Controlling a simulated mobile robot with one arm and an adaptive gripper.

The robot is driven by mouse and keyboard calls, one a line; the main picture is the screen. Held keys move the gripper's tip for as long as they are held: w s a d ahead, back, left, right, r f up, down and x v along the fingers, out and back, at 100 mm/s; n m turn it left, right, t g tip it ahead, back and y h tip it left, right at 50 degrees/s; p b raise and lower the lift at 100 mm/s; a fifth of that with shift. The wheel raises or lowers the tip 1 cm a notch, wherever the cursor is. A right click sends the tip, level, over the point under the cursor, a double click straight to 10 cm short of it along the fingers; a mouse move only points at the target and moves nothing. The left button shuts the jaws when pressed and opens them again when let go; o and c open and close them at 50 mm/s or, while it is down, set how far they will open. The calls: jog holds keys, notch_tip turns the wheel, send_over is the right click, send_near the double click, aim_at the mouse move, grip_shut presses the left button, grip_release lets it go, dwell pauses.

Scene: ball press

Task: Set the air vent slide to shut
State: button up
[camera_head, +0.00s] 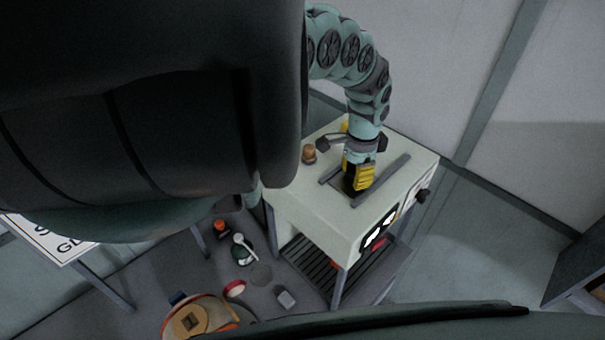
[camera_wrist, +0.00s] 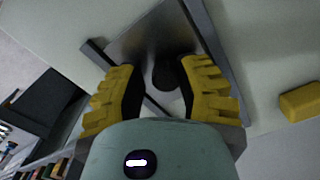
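The air vent slide appears as a grey metal plate (camera_wrist: 140,42) between two dark rails (camera_wrist: 205,40) in the wrist view. A dark round knob (camera_wrist: 165,76) stands on it. My gripper (camera_wrist: 157,74) has its yellow fingers apart, one on each side of the knob. The right finger looks close to the knob; I cannot tell if it touches. A gap shows on the left. In the head view my gripper (camera_head: 356,184) points down over the pale machine top (camera_head: 315,205), between the rails (camera_head: 385,180), and hides the knob and most of the plate.
A brown knob (camera_head: 309,154) stands on the machine top, left of my gripper. A yellow block (camera_wrist: 302,102) lies right of the rails in the wrist view. White dials (camera_head: 378,231) are on the machine's front. A round tray (camera_head: 208,315) and a table with a sign (camera_head: 52,240) are at lower left.

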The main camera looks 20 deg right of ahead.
aim_at(353, 172)
jog(key=o, duration=0.5)
jog(key=shift+w+a+f, duration=0.1)
jog(key=shift+w+a, duration=0.1)
jog(key=shift+a, duration=0.05)
jog(key=shift+w, duration=0.1)
notch_tip(353, 172, up, 6)
jog(key=shift+d+f, duration=0.1)
jog(key=shift+r, duration=0.85)
